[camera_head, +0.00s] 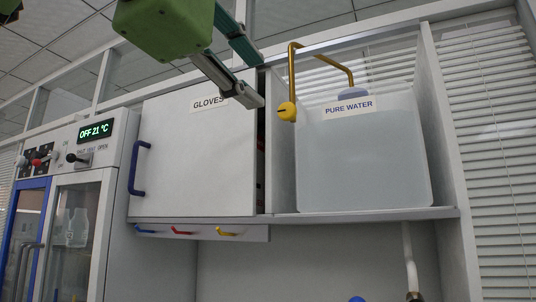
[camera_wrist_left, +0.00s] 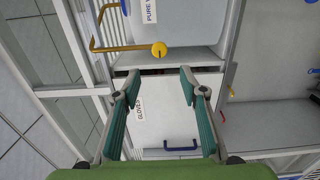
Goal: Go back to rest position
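My left gripper (camera_head: 257,80) comes in from the top of the head view, with a green body and teal-and-grey fingers. Its fingers are apart, with nothing between them. It is in front of the upper part of the white cabinet door (camera_head: 190,160) labelled GLOVES, partly covering the label's right end. I cannot tell whether the gripper touches the cabinet. My right gripper is not in view.
A PURE WATER tank (camera_head: 362,155) stands on the shelf right of the door. A brass pipe with a yellow knob (camera_head: 287,111) hangs beside it. A control panel with a display (camera_head: 95,130) is at left. Coloured hooks (camera_head: 182,231) sit below the door.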

